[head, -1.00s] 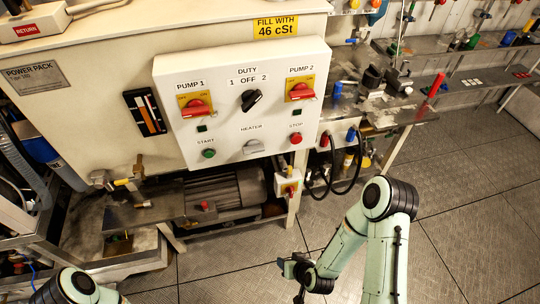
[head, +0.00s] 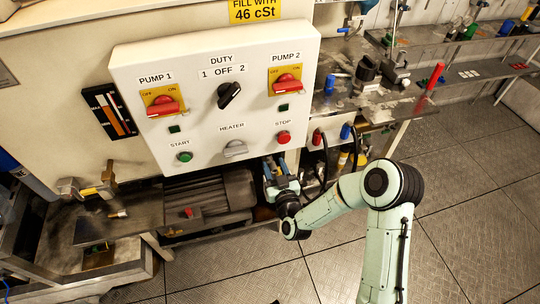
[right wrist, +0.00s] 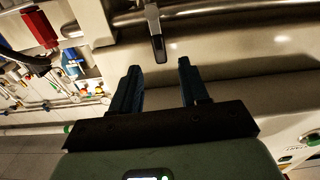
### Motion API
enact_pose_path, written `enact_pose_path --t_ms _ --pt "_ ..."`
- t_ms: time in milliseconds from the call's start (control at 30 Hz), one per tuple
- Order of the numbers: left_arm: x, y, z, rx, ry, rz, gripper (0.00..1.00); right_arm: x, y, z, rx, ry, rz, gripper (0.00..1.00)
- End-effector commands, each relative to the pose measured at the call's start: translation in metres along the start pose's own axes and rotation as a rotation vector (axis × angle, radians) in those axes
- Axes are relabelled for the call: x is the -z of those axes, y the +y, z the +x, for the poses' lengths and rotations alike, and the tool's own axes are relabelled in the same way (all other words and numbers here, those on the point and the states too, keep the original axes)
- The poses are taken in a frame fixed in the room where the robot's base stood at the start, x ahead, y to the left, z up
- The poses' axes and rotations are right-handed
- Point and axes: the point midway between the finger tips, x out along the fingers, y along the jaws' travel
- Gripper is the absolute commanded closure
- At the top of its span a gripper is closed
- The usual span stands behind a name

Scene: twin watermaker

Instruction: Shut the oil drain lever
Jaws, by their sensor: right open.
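My right gripper (head: 275,166) is open and empty, just below the lower right corner of the white control panel. It also shows in the right wrist view (right wrist: 158,78), with its two dark fingers apart. In that view a thin grey lever-like piece with a dark end (right wrist: 156,36) hangs just beyond the gap between the fingertips, not between them. I cannot tell for sure that it is the oil drain lever. In the head view a brass fitting with a yellow part (head: 93,190) sits at the lower left, far from the gripper. My left gripper is out of view.
The control panel (head: 208,112) with red knobs overhangs the gripper. A motor (head: 205,200) lies below it. A workbench (head: 340,105) with bottles stands to the right. The tiled floor (head: 460,180) at the right is clear.

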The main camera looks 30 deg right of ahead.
Motion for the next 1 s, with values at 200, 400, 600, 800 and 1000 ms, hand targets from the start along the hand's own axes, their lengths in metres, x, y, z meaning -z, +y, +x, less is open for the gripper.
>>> enact_pose_path --t_ms 200,400,600,800,1000 --pt "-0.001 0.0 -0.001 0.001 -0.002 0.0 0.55 0.0 0.0 0.035 -0.001 0.0 0.002 0.55" --pt "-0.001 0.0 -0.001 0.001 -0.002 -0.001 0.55 -0.001 0.0 0.048 0.0 -0.002 0.0 0.55" --pt "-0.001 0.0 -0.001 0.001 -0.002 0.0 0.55 -0.001 0.0 0.049 0.0 -0.002 0.0 0.55" --pt "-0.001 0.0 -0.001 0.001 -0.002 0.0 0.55 -0.001 0.0 0.049 0.0 -0.002 0.0 0.98" --pt "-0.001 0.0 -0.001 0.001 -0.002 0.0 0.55 -0.001 0.0 0.049 0.0 -0.002 -0.001 1.0"
